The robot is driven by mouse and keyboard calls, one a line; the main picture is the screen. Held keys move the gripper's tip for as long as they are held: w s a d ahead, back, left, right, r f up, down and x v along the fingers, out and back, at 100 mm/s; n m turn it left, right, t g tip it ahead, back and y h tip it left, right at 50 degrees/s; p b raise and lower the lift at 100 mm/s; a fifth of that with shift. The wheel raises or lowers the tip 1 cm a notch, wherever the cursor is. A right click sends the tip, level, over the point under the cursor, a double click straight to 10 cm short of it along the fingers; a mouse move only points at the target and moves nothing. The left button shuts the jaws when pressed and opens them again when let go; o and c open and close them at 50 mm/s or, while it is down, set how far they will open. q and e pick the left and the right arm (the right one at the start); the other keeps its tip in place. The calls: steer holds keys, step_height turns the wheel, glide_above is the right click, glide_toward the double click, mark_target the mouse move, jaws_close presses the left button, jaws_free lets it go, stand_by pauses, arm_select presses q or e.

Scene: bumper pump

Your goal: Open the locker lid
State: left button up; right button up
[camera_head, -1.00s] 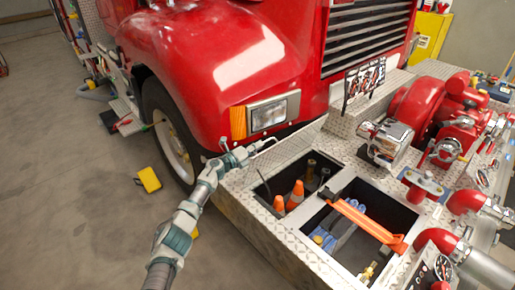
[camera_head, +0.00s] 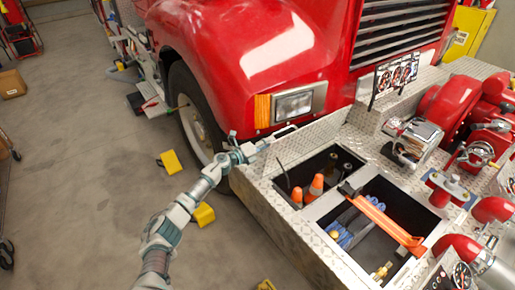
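The silver diamond-plate bumper (camera_head: 262,184) has two uncovered compartments, and no separate raised lid can be made out. The left compartment (camera_head: 335,163) holds orange cones (camera_head: 315,187); the right compartment (camera_head: 412,210) holds blue items (camera_head: 345,232) and has an orange bar (camera_head: 383,221) across it. A thin silver handle-like bar (camera_head: 282,132) shows at the bumper's back left corner. My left gripper (camera_head: 248,149) is at that corner, just left of the bar. Whether it touches the bar, and its finger opening, are unclear. My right gripper is out of view.
The red truck's fender and headlight (camera_head: 294,105) rise close behind my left gripper. Red pump fittings (camera_head: 455,105) crowd the bumper's right side. Yellow blocks (camera_head: 171,162) lie on the floor at left, where there is open room.

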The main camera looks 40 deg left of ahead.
arm_select(q)
steer(key=v, duration=0.5)
steer(key=shift+s+a+f, duration=0.15)
steer(key=shift+a, duration=0.05)
